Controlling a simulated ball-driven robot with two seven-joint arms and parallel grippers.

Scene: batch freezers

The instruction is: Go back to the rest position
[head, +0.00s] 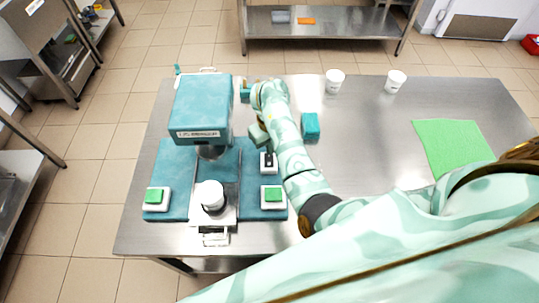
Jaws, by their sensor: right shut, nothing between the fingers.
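My right arm comes in from the right and reaches over the table to the teal machine (203,105). My right gripper (260,136) is shut and empty, beside the right side of the machine's head. It is just above a white switch box with a black rocker (268,161); I cannot tell whether they touch. A white cup (210,194) stands on the metal slide in front of the machine's head. White boxes with green buttons sit to the left (156,197) and right (272,195) of the cup. My left gripper is not in view.
A teal block (311,127) stands right of my forearm. Two white cups, one (335,79) left of the other (395,81), stand at the table's back edge. A green cloth (451,143) lies on the right. The steel table (368,137) is bare between block and cloth.

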